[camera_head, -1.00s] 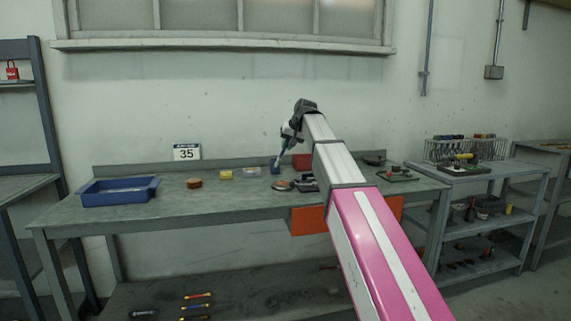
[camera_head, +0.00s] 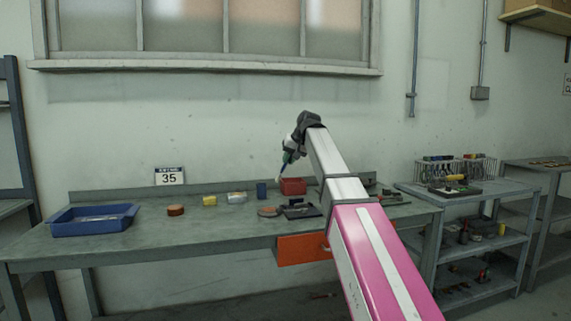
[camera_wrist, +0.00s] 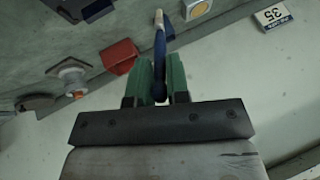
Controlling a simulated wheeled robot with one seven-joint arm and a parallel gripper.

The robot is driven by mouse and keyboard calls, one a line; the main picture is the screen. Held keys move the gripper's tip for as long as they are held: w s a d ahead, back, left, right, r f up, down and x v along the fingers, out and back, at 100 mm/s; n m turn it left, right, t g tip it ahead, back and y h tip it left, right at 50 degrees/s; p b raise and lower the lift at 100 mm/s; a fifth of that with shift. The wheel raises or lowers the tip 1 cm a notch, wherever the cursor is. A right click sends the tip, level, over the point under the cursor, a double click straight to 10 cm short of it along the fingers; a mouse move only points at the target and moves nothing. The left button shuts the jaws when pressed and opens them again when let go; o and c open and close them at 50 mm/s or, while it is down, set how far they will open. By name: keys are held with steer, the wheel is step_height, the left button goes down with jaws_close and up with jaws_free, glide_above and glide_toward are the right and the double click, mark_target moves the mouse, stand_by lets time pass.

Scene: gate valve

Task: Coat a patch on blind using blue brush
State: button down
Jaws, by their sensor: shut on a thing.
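My gripper (camera_head: 290,156) is shut on the blue brush (camera_wrist: 160,48), above the back of the workbench. The brush points down with its pale tip in the air, just above and left of a red box (camera_head: 292,186) in the head view. A small blue container (camera_head: 261,190) stands left of the red box. I cannot tell for certain which thing is the blind; a grey round flange-like part (camera_wrist: 71,75) sits beside the red box there.
The workbench (camera_head: 150,240) also bears a blue tray (camera_head: 92,220), a brown disc (camera_head: 176,210), a yellow block (camera_head: 209,200), a clear box (camera_head: 237,197) and dark parts (camera_head: 302,209). An orange panel (camera_head: 302,249) hangs at the front edge. A shelf cart (camera_head: 470,195) stands at right.

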mark_target(283, 168)
step_height(283, 168, down, 5)
steer(key=shift+d+r, duration=0.1)
stand_by(0.5)
steer(key=shift+w, duration=0.15)
